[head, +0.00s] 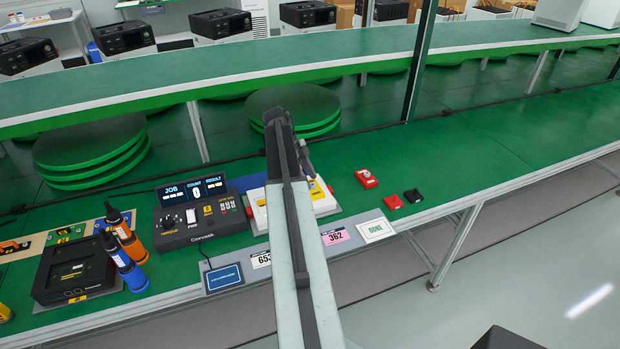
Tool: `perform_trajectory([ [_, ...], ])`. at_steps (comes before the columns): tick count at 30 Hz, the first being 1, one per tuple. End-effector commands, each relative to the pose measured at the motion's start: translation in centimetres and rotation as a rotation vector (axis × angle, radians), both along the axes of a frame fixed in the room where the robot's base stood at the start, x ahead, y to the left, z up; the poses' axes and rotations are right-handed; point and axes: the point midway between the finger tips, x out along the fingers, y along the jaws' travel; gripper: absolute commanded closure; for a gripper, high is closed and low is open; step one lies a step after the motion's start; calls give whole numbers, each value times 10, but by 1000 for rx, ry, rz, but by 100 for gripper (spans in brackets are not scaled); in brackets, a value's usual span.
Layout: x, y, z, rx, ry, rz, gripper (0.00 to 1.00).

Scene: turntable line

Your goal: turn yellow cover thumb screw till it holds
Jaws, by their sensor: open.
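A white fixture with yellow parts (318,190) sits on the green bench, right of the control box. My own arm crosses in front of it and hides its middle. A yellow patch shows on each side of the arm. I cannot pick out the cover's thumb screw or tell how far it is turned. My gripper (305,160) is at the far end of the arm, over the back of the fixture, mostly hidden by the arm. It is open; whether it touches the fixture cannot be seen.
A control box (202,212) with a job display stands left of the fixture. Orange (127,235) and blue (124,264) tools stand by a black device (73,268). A red box (366,178) and small red and black pieces lie right. The bench farther right is clear.

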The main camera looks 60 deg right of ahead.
Motion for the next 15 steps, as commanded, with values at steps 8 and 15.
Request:
perform_trajectory([
  [8,21,5,55,-1,0,0,56],
  [15,29,8,62,-1,1,0,56],
])
